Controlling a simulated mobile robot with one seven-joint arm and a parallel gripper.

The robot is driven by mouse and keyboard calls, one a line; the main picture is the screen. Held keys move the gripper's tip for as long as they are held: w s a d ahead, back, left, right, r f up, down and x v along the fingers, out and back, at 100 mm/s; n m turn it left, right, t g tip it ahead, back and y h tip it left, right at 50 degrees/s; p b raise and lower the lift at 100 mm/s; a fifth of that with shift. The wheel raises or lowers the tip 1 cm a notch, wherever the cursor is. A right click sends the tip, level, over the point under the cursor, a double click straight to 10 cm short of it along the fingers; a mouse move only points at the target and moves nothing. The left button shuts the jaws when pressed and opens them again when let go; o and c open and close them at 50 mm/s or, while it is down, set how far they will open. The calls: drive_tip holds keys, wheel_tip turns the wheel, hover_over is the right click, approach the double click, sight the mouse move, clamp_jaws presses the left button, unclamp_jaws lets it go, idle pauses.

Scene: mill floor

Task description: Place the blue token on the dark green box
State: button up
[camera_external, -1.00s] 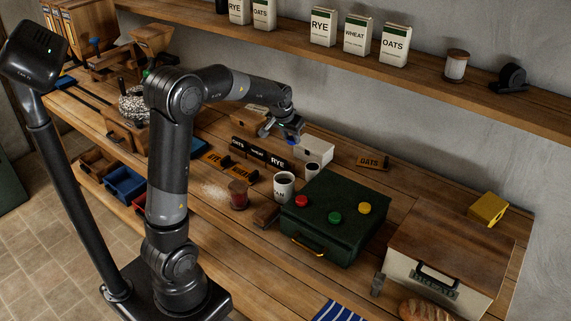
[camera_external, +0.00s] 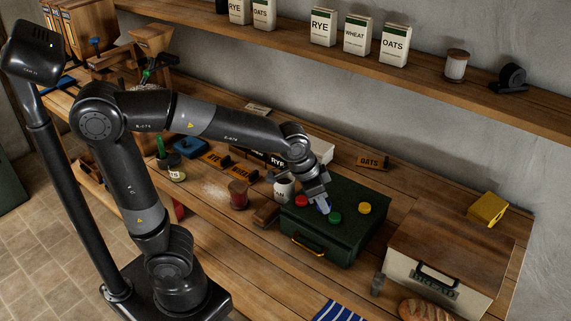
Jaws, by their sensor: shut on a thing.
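The dark green box (camera_external: 345,243) stands on the bench right of the middle, with a brass handle on its front. On its lid lie a red token (camera_external: 302,201), a green token (camera_external: 335,218) and a yellow token (camera_external: 364,208). My gripper (camera_external: 323,206) points down over the lid's left part, between the red and green tokens. I cannot tell whether the blue token touches the lid.
A white mug (camera_external: 283,188) and a brown block (camera_external: 266,214) stand just left of the box. A bread box (camera_external: 440,262) and a loaf (camera_external: 424,310) are at the right. The lid's back left is partly hidden by my gripper.

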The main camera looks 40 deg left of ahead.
drive_tip(key=s, duration=0.1)
hover_over(315, 212)
drive_tip(key=shift+m, duration=0.3)
wheel_tip(315, 212, down, 7)
drive_tip(key=shift+r, duration=0.1)
drive_tip(key=shift+f, duration=2.1)
drive_tip(key=shift+a+f, duration=0.1)
drive_tip(key=shift+f, duration=0.05)
drive_tip(key=o, duration=0.9)
drive_tip(key=shift+o, duration=0.2)
drive_tip(key=v, duration=1.2)
drive_tip(key=shift+r, duration=0.2)
drive_tip(key=shift+w, duration=0.15)
